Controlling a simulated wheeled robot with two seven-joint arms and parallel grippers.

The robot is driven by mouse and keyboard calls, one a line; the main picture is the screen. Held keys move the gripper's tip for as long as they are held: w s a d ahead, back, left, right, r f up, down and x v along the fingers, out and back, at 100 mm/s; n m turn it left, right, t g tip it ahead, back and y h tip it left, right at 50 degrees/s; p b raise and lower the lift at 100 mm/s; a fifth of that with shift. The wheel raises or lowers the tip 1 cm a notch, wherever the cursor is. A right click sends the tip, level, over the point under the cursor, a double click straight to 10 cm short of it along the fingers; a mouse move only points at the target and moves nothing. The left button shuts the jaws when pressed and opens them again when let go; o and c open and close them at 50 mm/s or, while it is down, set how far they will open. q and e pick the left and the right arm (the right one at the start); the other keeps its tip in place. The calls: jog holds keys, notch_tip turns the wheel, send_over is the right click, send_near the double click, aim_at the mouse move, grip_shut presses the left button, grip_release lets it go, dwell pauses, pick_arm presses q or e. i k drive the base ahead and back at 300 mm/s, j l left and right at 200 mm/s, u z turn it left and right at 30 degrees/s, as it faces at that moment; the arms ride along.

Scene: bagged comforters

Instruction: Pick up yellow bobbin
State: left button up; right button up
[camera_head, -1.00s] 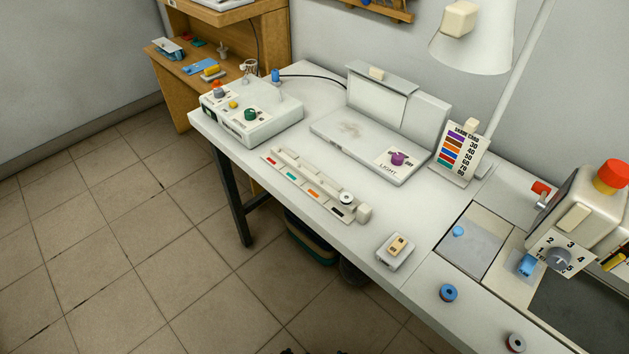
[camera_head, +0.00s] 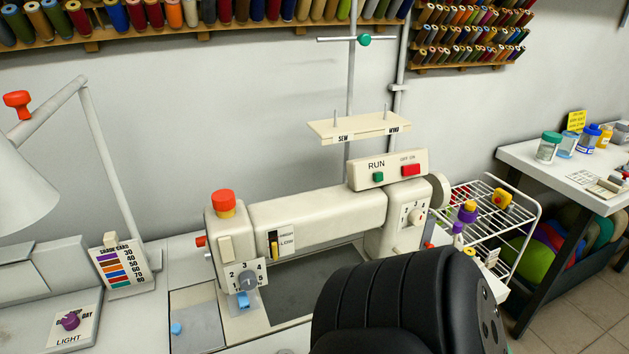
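I cannot make out a yellow bobbin for certain in the head view. A small yellow-topped, purple-sided piece (camera_head: 467,212) stands at the left of the white wire rack (camera_head: 533,222), right of the sewing machine. A yellow item with a red spot (camera_head: 502,198) sits further right on the rack; its kind is unclear. Neither of my grippers shows. A large black rounded shape covers the lower middle and hides part of the table.
The cream sewing machine (camera_head: 318,222) stands on the white table, with a shade card (camera_head: 120,263) and lamp (camera_head: 30,190) to its left. Spool racks (camera_head: 470,35) hang on the wall. A side table (camera_head: 545,160) at right holds several jars. Tiled floor shows at lower right.

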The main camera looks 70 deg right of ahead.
aim_at(466, 250)
jog(key=z, duration=3.1)
